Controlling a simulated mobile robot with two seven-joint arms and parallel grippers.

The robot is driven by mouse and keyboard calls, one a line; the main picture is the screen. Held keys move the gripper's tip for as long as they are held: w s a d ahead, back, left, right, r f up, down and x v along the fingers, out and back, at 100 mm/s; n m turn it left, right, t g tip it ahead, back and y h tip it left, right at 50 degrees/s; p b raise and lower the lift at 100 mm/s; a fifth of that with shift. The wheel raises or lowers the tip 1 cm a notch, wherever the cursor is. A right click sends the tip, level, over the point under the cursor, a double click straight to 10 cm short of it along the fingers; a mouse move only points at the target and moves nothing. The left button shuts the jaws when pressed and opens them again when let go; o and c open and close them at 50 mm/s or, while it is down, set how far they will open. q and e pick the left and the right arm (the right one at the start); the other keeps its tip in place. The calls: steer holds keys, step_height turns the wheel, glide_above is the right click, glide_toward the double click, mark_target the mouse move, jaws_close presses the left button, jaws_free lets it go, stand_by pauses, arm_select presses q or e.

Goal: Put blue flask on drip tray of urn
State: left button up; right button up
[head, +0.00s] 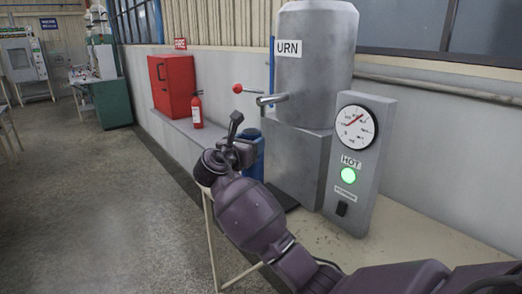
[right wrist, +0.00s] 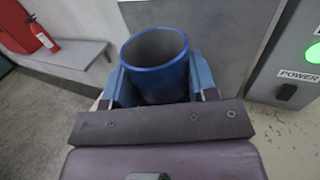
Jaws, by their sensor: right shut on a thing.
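The blue flask (head: 256,160) is upright and open at the top, partly hidden behind my right gripper (head: 240,150) in the head view. In the right wrist view the flask (right wrist: 155,65) stands between the two fingers of my right gripper (right wrist: 160,88), which is shut on it. The grey urn (head: 312,60) stands on a grey block behind and to the right of the flask. Its tap (head: 270,99) with a red-knobbed lever is above the flask. A dark flat edge, likely the drip tray (head: 284,197), shows at the block's foot, mostly hidden by my arm. My left gripper is not in view.
A control box (head: 357,150) with a dial, a lit green HOT lamp and a power switch stands right of the urn on the pale table (head: 400,235). A red fire cabinet (head: 173,85) and extinguisher (head: 196,110) are on the wall ledge. The floor at left is open.

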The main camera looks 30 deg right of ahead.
mark_target(252, 169)
steer(key=w+d+f+b, duration=0.1)
steer(key=w+d+f, duration=0.2)
steer(key=d, duration=0.3)
steer(key=shift+f, duration=0.35)
steer(key=o, duration=1.4)
steer(key=p+v, duration=0.1)
steer(key=v, duration=1.1)
